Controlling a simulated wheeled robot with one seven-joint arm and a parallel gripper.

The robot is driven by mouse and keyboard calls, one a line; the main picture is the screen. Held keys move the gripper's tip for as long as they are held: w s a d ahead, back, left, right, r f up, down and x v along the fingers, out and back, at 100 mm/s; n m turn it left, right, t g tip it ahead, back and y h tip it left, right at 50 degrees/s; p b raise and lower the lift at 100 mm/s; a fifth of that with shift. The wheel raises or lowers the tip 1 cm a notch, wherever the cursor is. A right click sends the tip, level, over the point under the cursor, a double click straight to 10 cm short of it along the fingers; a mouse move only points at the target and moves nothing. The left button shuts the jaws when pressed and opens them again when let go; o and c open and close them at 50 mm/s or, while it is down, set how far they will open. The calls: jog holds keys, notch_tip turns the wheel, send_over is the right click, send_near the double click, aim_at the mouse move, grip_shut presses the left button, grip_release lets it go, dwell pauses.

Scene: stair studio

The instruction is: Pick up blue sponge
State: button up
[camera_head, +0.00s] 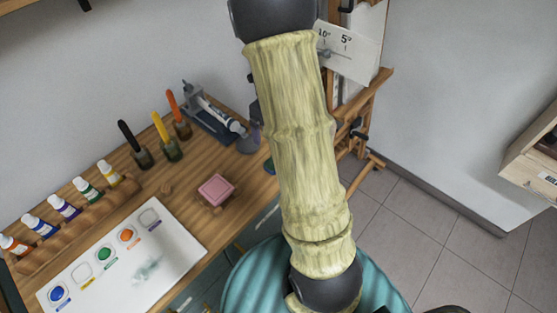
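No blue sponge can be made out for certain. A small blue-teal edge (269,166) shows at the desk's right side, mostly hidden behind my arm, and I cannot tell what it is. A pink block (216,187), sponge-like, sits on a small wooden stand on the desk. My pale, bamboo-like arm crosses the middle of the view and covers part of the desk. My gripper is not in view.
The wooden desk (185,187) holds a white palette sheet (175,262), a rack of paint bottles (65,207), upright pens in dark holders (170,148) and a grey tray with a tube (212,122). A wooden easel (372,95) stands behind. Tiled floor (430,230) is open at right.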

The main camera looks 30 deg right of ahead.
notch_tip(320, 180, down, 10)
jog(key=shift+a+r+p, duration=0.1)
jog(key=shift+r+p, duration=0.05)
jog(key=shift+p, duration=0.45)
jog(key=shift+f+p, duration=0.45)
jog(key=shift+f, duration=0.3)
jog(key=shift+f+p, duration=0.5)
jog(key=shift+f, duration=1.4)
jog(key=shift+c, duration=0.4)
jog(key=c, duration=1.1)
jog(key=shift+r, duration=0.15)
